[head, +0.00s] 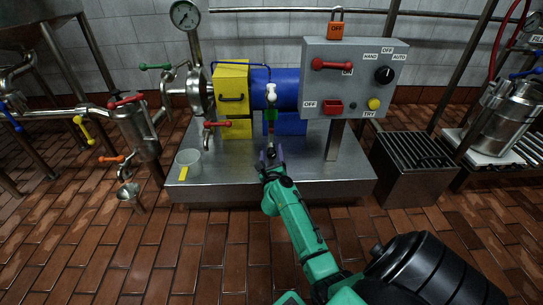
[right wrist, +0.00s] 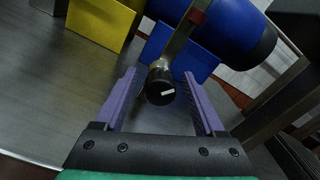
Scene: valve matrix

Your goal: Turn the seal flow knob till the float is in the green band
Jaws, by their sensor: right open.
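The seal flow knob (right wrist: 160,92) is black with a white pointer line in the right wrist view. It sits at the lower end of a metal stem. My right gripper (right wrist: 161,76) is open, with one purple finger on each side of the knob and a visible gap to both. In the head view my right gripper (head: 270,157) is low in front of the pump, and the knob is hard to make out there. The slim flow meter (head: 270,112) stands above it, with white, green and red parts. Its float is too small to tell. My left gripper is not in view.
A grey control box (head: 352,75) on a post stands to the right of the meter. The yellow guard (head: 232,97) and blue motor (head: 285,90) are behind. A clear cup (head: 188,162) stands at the left of the steel base plate (head: 225,188). A grated box (head: 411,165) is at right.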

